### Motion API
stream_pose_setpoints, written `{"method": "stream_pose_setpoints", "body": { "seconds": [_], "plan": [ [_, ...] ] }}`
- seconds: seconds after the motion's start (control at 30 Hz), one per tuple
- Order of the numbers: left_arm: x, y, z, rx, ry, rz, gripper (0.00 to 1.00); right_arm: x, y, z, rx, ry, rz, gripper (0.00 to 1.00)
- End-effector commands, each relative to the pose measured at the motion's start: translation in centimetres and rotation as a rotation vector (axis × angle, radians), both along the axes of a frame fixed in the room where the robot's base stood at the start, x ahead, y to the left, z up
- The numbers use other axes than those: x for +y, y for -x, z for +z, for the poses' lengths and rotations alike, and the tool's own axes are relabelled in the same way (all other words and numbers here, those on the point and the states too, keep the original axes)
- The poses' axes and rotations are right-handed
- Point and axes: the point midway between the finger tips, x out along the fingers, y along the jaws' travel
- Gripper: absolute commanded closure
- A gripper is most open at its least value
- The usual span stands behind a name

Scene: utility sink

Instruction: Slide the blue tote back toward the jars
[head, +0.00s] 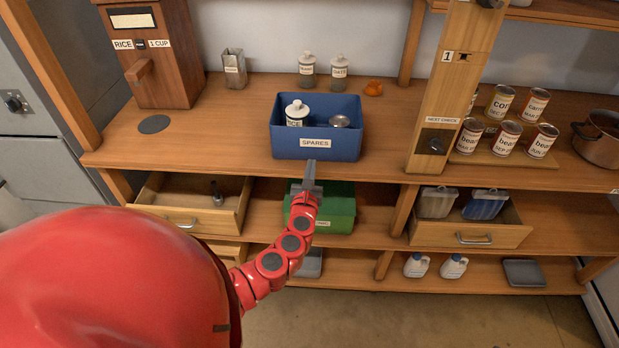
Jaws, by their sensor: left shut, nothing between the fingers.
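The blue tote (277,142), labelled SPARES, sits near the front edge of the upper wooden counter. It holds a lidded white jar and a round metal item. Two small lidded jars, a left one (307,70) and a right one (338,72), stand behind it near the wall, with bare counter between. My left gripper (310,166) is shut and empty, pointing up just in front of the tote's front wall below its label. I cannot tell whether the fingertips touch the tote. My right gripper is not in view.
An orange object (373,88) lies right of the jars, and a metal tin (234,69) stands to their left. A wooden post (447,100) rises right of the tote. A green bin (338,205) sits on the shelf below. An open drawer (190,205) juts out at left.

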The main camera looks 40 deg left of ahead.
Motion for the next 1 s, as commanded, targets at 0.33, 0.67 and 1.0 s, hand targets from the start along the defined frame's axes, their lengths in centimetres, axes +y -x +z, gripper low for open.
{"method": "stream_pose_setpoints", "body": {
  "seconds": [0.33,0.67,1.0],
  "plan": [
    [2.0,-3.7,0.1,0.0,0.001,0.001,1.0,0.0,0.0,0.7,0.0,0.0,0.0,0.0],
    [2.2,-4.2,-0.1,0.002,0.001,-0.003,1.0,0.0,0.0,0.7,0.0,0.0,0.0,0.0],
    [2.7,-5.3,-0.1,-0.001,-0.002,-0.002,1.0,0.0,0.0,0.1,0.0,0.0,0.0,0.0]
  ]
}}
